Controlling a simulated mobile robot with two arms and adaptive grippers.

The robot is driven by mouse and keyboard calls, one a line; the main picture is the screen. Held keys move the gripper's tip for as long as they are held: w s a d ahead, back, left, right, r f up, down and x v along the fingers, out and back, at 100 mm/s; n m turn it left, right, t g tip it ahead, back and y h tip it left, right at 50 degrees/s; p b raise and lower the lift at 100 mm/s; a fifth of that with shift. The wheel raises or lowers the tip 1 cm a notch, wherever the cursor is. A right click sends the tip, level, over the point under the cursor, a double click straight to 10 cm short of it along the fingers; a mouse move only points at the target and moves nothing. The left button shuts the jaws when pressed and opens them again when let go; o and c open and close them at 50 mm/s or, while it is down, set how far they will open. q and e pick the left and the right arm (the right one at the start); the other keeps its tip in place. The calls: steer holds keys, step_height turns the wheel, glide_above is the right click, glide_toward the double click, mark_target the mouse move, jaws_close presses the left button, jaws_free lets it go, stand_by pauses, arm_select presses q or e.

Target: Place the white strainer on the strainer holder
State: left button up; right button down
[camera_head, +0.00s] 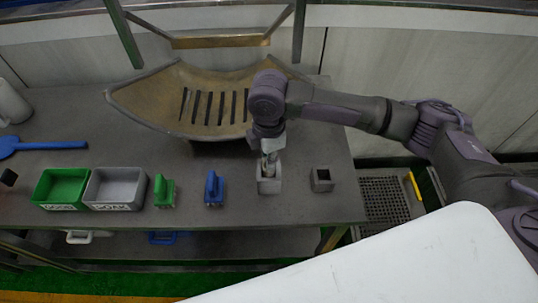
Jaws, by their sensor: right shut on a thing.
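My right gripper (268,157) points straight down over the front part of the grey table. It is shut on a pale grey, square, box-like piece (268,187), which is at or just above the tabletop; I cannot tell if it touches. Its top is partly hidden by the fingers. I cannot tell for sure whether this piece is the white strainer or its holder. A darker square piece with an open top (321,180) stands to its right, apart from it. A white handled thing (80,237) shows on the lower shelf at left. My left gripper is out of view.
Left of the gripper are a blue-handled brush (214,190), a green one (164,191), a grey bin (114,189) and a green bin (63,189). A slotted curved chute (160,98) stands behind. A dark crate (384,198) is right of the table (230,215).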

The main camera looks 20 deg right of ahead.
steer(key=shift+f, duration=0.15)
steer(key=c, duration=1.2)
jaws_free()
step_height(320, 180, up, 12)
steer(key=shift+r+b, duration=0.15)
steer(key=shift+b, duration=0.9)
